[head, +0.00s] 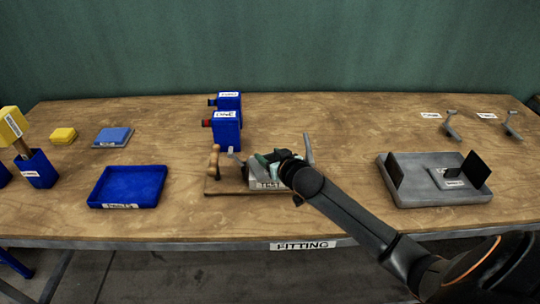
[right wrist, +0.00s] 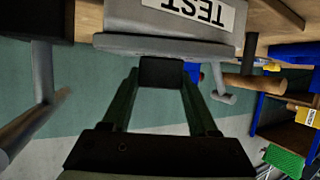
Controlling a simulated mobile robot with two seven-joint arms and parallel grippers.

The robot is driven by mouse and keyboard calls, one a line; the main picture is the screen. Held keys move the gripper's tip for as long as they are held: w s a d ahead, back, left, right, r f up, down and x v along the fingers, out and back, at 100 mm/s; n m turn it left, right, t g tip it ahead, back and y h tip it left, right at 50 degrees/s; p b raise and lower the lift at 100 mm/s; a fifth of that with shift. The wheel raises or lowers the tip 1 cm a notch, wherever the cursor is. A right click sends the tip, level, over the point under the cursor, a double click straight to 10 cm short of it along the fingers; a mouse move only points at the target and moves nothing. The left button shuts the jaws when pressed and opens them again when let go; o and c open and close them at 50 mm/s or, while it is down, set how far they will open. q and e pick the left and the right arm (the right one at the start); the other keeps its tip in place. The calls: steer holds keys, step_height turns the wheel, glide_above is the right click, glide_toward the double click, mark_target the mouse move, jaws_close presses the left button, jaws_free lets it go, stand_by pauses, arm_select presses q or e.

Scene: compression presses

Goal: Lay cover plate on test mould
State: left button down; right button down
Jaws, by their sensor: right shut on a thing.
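The test mould (head: 267,185) is a grey block with a TEST label, on a wooden board near the front middle of the table. It also shows upside down in the right wrist view (right wrist: 125,12). My right gripper (head: 270,158) is directly above it, shut on a dark block-like grip. That grip meets a grey slab, which I take as the cover plate (right wrist: 165,46). The slab lies flat along the mould's top face; I cannot tell whether it bears fully on it. In the head view my gripper and arm hide most of the slab. My left gripper is not in view.
A wooden-handled clamp (head: 214,160) stands left of the mould; a grey lever (head: 309,150) rises at its right. Two blue boxes (head: 226,130) stand behind. A blue tray (head: 128,187) lies left, and a grey tray (head: 430,198) with black upright plates lies right.

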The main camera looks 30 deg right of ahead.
steer(key=shift+c, duration=0.8)
jaws_free()
steer(key=shift+s, duration=0.1)
steer(key=v, duration=1.2)
